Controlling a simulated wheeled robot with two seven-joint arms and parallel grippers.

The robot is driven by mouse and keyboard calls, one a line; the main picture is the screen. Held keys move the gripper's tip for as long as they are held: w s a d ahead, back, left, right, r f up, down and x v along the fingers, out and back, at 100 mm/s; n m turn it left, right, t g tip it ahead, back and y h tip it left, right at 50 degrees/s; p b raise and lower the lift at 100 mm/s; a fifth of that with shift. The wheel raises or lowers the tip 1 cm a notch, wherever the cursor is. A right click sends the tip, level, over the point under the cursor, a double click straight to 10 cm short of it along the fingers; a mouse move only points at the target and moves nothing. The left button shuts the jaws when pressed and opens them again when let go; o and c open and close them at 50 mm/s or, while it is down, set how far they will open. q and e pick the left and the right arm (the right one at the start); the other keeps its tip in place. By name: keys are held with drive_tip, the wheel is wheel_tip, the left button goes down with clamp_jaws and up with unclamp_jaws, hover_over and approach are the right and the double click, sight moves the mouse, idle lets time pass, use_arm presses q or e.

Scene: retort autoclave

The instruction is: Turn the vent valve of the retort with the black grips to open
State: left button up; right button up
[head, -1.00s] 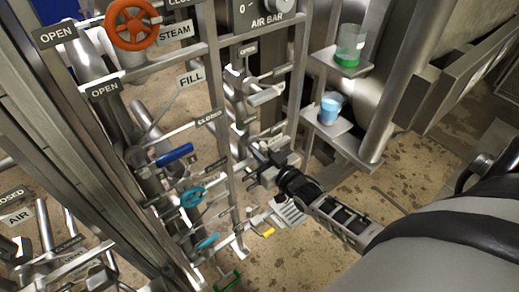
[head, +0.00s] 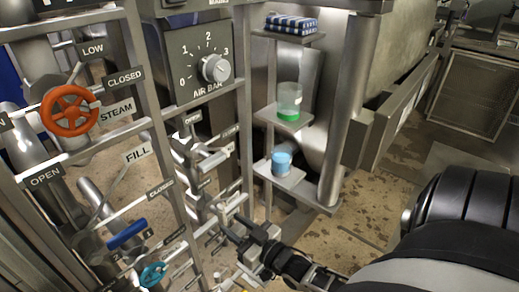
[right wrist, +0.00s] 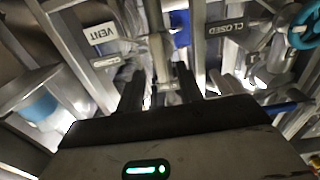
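The VENT sign (right wrist: 100,35) shows upside down at the upper left of the right wrist view, with grey metal pipework beside it. My right gripper (head: 226,232) is at the lower middle of the head view, close to the grey pipework (head: 226,205) behind the panel frame. In the right wrist view its two dark fingers (right wrist: 181,88) stand apart, with grey metal parts beyond and between them; I see no clear grip on anything. I cannot make out the black grips or the vent handle's position. My left gripper is not in view.
An orange STEAM wheel (head: 70,110), a blue lever (head: 127,234) and a teal wheel (head: 152,274) are on the left frame. The AIR BAR dial (head: 199,60) is above.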

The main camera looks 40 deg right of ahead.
drive_tip(key=s, duration=0.9)
drive_tip(key=shift+d, duration=0.35)
drive_tip(key=a+g, duration=0.7)
drive_tip(key=a, duration=0.1)
drive_tip(key=s+a+r+n+g+h, duration=0.1)
drive_tip(key=s+a+r+g, duration=0.25)
drive_tip(key=s+g, duration=0.45)
drive_tip(key=w+a+f+t+y, duration=0.3)
drive_tip(key=w+a+f+t, duration=0.1)
drive_tip(key=t, duration=0.3)
drive_tip(key=shift+w+a+f+t, duration=0.25)
drive_tip(key=shift+w+a+t, duration=0.1)
drive_tip(key=shift+a, duration=0.3)
idle(0.5)
